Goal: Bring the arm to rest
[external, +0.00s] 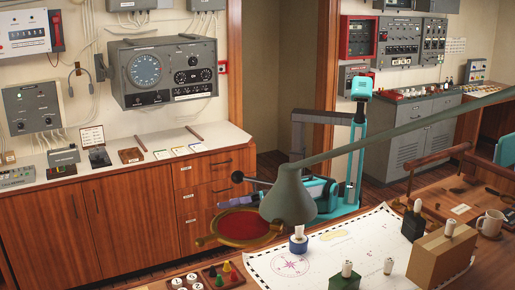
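My arm (358,140) stands in the middle of the external view, behind the desk lamp. Its teal upright rises to a teal joint at the top. A grey link reaches left from it and bends down toward my teal body. The lamp shade (289,196) covers part of my lower body and the space under the bent link. I cannot make out my gripper's fingers clearly, nor whether they hold anything.
The lamp's long arm crosses to the right. A wooden cabinet (140,218) stands left; a grey console (412,140) stands behind right.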

